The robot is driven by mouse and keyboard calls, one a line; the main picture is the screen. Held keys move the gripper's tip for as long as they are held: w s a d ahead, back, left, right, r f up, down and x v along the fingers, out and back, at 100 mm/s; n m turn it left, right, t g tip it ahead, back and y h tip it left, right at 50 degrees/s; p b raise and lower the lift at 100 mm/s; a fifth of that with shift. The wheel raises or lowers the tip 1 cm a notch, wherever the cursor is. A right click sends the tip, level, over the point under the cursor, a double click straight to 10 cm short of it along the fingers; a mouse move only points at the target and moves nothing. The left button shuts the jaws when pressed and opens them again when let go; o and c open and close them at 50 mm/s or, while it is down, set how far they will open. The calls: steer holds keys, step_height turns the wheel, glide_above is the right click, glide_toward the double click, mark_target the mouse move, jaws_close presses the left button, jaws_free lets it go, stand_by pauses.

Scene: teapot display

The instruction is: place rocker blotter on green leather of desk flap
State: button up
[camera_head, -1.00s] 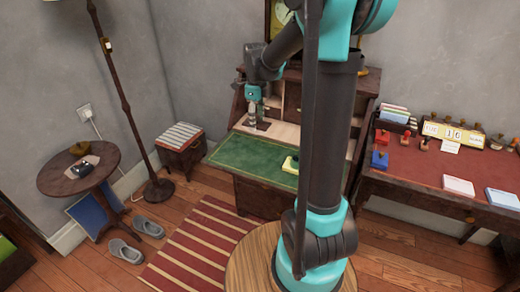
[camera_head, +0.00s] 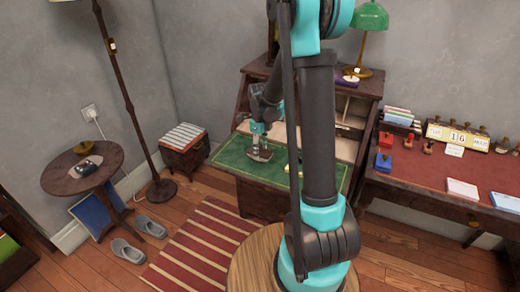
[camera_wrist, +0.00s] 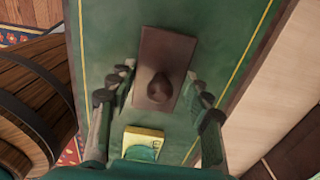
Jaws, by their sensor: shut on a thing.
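The rocker blotter (camera_wrist: 152,48) is a dark brown rectangular block with a rounded knob. In the wrist view it lies between the two fingers of my gripper (camera_wrist: 162,84), which is shut on it. The green leather (camera_wrist: 112,25) of the desk flap, edged with a thin gold line, is below it. In the head view my gripper (camera_head: 260,146) holds the blotter (camera_head: 261,155) over the left-middle part of the green leather (camera_head: 232,158). I cannot tell whether the blotter touches the leather.
A small yellow box (camera_wrist: 146,132) with a green top lies on the leather near the blotter. A wooden barrel-like container (camera_wrist: 28,112) stands beside the flap. A side table (camera_head: 60,180) is at left. A red-topped desk (camera_head: 425,175) is at right.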

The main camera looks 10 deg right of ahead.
steer(key=shift+f, duration=0.15)
steer(key=o, duration=1.4)
steer(key=shift+c, duration=0.2)
